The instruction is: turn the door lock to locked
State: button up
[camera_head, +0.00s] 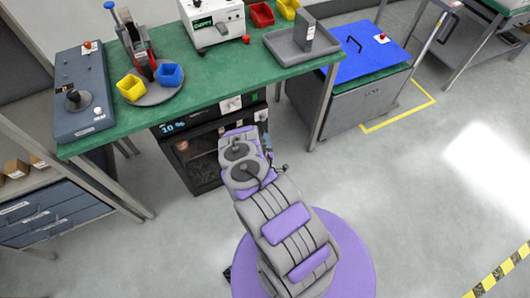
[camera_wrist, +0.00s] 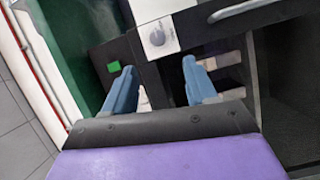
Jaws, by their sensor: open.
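The door lock (camera_wrist: 157,38) shows in the wrist view as a round grey knob on a white plate, at the upper middle on a dark cabinet front. My gripper (camera_wrist: 158,66) is open and empty. Its two blue-grey fingers stand apart below the knob in the picture, one toward each side, and I see no contact with it. The door's state is unclear. In the head view my arm reaches to the dark cabinet (camera_head: 196,165) under the green bench; the arm hides the fingertips. Which white plate there bears the lock is unclear.
The green bench top (camera_head: 215,85) overhangs the cabinet. A grey cabinet with a blue top (camera_head: 365,52) stands to the right. The floor at the right is mostly clear.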

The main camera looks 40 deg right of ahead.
jog(key=shift+b+v, duration=1.6)
jog(key=shift+v, duration=1.05)
jog(key=shift+a, duration=0.1)
